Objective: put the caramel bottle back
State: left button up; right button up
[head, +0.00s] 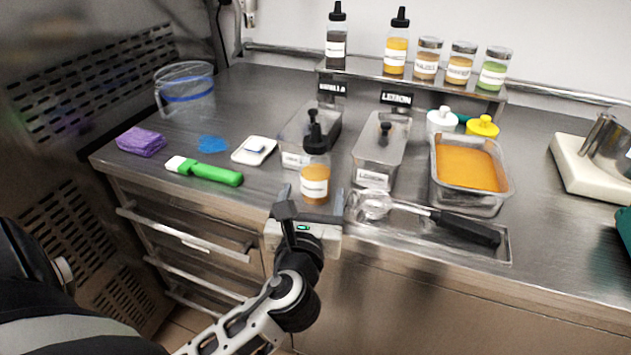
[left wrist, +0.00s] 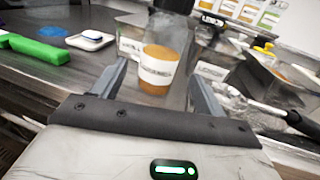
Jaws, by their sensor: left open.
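A caramel-coloured bottle (head: 315,181) with a black nozzle and white label stands upright on the steel counter, in front of the vanilla tub (head: 300,124). It also shows in the left wrist view (left wrist: 159,70), between my finger tips. Its label is too small to read. My left gripper (head: 309,202) is open at the counter's front edge, its fingers pointing at the bottle; in the left wrist view the open fingers (left wrist: 157,88) show on either side of it, and contact cannot be told. A raised shelf (head: 350,72) at the back holds a dark bottle, a yellow bottle and several jars. My right gripper is not in view.
The lemon tub (head: 379,150) stands right of the bottle. An orange-filled tub (head: 467,165) is farther right. A scoop (head: 465,226) lies in a front tray (head: 420,240). A green-handled brush (head: 205,172) and purple sponge (head: 141,141) lie left.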

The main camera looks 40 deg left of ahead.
pick_arm(q)
jog(key=v, duration=0.5)
dwell(0.4)
jog(key=s+d+f+n+g+h, duration=0.2)
jog(key=s+f+n+g+h, duration=0.35)
jog(key=n, duration=0.85)
jog(key=s+d+f+n+g+h, duration=0.25)
jog(key=s+f+n+g, duration=0.55)
jog(key=n, duration=0.6)
jog(key=w+d+f+t+h, duration=0.3)
jog(key=w+d+f+t, duration=0.2)
jog(key=f+t, duration=0.2)
jog(key=shift+w+d+t, duration=0.3)
jog(key=shift+d+t, duration=0.05)
jog(key=shift+t, duration=0.1)
jog(key=shift+f, duration=0.1)
